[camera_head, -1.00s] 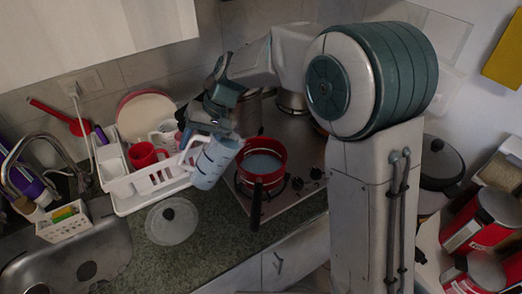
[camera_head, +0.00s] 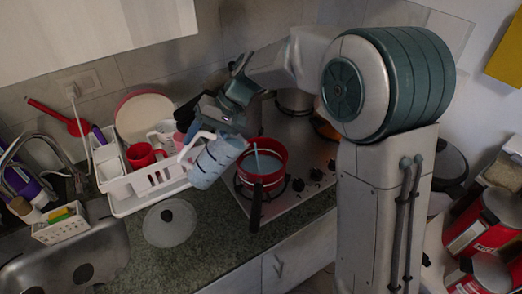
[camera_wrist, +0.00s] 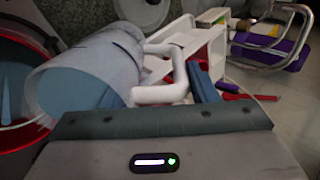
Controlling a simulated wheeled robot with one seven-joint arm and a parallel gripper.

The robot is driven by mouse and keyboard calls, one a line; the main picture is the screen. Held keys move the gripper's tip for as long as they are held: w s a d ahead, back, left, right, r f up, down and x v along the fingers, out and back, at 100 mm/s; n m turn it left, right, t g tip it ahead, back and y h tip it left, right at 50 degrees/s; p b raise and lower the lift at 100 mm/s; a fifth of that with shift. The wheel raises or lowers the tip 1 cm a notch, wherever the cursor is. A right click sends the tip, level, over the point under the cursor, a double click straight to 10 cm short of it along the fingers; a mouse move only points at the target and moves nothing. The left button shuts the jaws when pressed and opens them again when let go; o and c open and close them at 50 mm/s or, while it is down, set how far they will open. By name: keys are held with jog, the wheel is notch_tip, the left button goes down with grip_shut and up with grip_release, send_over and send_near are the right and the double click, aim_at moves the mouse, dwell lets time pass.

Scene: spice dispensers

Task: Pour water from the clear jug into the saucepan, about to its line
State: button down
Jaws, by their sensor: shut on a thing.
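The clear jug (camera_head: 217,160), with bluish water and a white handle (camera_head: 195,146), is tilted to the right beside the saucepan. My gripper (camera_head: 208,127) is shut on the jug at its handle side; the exact grip is partly hidden. The red saucepan (camera_head: 277,175) stands on the hob, its dark handle (camera_head: 256,208) toward the counter's front. A thin blue stream (camera_head: 257,156) falls into the saucepan, which holds bluish water. In the wrist view the jug (camera_wrist: 88,75) fills the left middle, with the saucepan (camera_wrist: 38,42) at the left edge. I cannot make out the saucepan's line.
A white dish rack (camera_head: 125,208) with mugs and plates stands left of the jug. A round lid (camera_head: 169,222) lies on the counter in front. The sink (camera_head: 75,265) is at lower left. Another pot (camera_head: 294,103) stands at the hob's back.

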jog(key=shift+w+d+r+y+b, duration=0.15)
jog(key=shift+d+r+y+b, duration=0.2)
jog(key=shift+y, duration=0.15)
dwell(0.3)
jog(key=shift+w+d+r+g+y, duration=0.2)
jog(key=shift+d+r+g+y, duration=0.4)
jog(key=shift+r+y, duration=0.3)
dwell(2.1)
